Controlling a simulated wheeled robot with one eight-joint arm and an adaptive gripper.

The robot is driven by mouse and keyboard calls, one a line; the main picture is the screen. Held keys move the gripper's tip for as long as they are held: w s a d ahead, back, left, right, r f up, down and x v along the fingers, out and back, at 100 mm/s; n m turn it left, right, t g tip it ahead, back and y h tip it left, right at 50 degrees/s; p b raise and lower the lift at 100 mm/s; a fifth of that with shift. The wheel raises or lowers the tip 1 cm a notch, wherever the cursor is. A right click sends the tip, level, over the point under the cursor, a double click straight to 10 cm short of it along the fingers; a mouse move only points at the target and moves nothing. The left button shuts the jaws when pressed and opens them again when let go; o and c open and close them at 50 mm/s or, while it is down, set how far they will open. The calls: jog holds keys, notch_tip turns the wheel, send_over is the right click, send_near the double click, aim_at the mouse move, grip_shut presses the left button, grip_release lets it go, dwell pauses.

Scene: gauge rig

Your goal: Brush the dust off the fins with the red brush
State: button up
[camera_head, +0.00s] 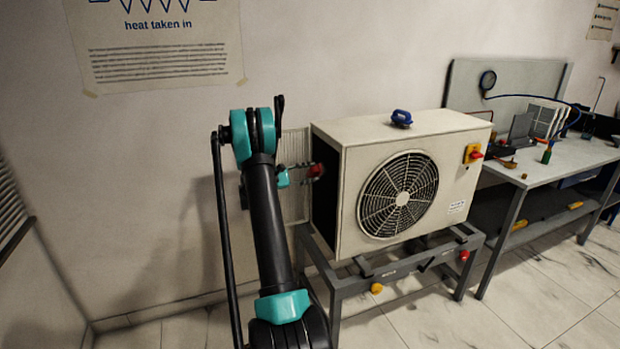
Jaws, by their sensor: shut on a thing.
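The white outdoor unit (430,128) stands on a grey metal stand, its fan grille facing front right. Its left side (325,205) is dark; it looks like the fin face, but single fins and any dust are too dark and small to make out. My gripper (306,171) is beside that side, partly behind my arm. It is shut on a small red thing, which looks like the red brush (317,170). The brush is at the upper part of the dark side; I cannot tell whether it touches. Its bristles are not clear.
A blue object (401,118) lies on top of the unit. A red and yellow switch (473,153) is on its right side. A workbench (565,157) with tools stands at right. A pale panel (293,200) stands behind my gripper by the wall. Floor in front is clear.

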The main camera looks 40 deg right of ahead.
jog(key=shift+r, duration=3.05)
jog(key=shift+a, duration=0.1)
jog(key=shift+v, duration=2.95)
jog(key=shift+a, duration=0.1)
jog(key=v, duration=0.2)
jog(key=shift+w+a, duration=0.1)
jog(key=shift+a, duration=0.25)
